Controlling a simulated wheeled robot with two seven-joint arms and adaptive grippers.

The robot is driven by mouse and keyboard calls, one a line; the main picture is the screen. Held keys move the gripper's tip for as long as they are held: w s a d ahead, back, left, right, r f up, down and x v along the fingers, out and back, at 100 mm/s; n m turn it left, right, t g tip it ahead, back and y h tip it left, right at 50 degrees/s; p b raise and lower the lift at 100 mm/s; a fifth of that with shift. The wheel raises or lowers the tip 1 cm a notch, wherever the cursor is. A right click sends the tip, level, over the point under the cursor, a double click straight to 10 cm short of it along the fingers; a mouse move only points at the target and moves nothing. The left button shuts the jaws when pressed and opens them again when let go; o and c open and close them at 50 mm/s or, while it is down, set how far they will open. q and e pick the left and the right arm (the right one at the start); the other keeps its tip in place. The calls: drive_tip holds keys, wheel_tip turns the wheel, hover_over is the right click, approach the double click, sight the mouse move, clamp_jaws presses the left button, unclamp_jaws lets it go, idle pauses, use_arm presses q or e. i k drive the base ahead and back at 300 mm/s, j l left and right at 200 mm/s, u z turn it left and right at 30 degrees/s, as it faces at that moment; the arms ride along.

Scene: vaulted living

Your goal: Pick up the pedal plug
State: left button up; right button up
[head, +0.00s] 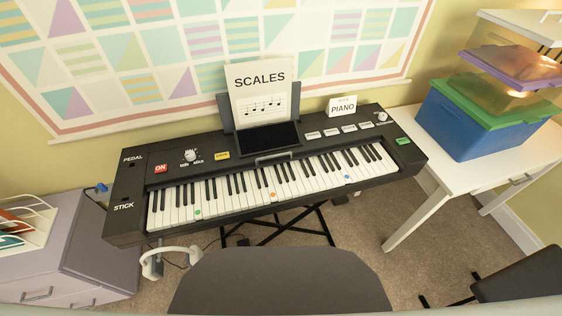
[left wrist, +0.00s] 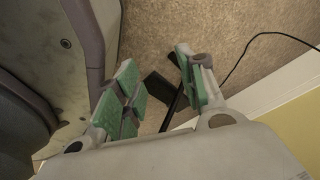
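A small blue piece (head: 101,187), perhaps the pedal plug, lies at the back right edge of the lilac cabinet, just left of the keyboard's left end; it is too small to be sure. The black keyboard (head: 128,225) stands on a crossed stand, with PEDAL and STICK labels at its left end. In the left wrist view my left gripper (left wrist: 158,88) is open and looks empty, its green-padded fingers apart above the carpet. My left gripper does not show in the head view. My right gripper is in neither view.
White headphones (head: 168,252) seem to hang below the keyboard's left front. A lilac cabinet (head: 90,235) stands left, a white table (head: 455,180) with boxes right. A dark seat (head: 280,285) is in front. A black cable (left wrist: 262,36) runs over the carpet.

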sight(101, 186)
drive_tip(key=j+u, duration=0.25)
drive_tip(key=j, duration=0.15)
drive_tip(key=i+j+u, duration=0.25)
drive_tip(key=j+u, duration=0.25)
drive_tip(key=j, duration=0.2)
drive_tip(key=i+j+u, duration=0.25)
drive_tip(key=k+j, duration=0.1)
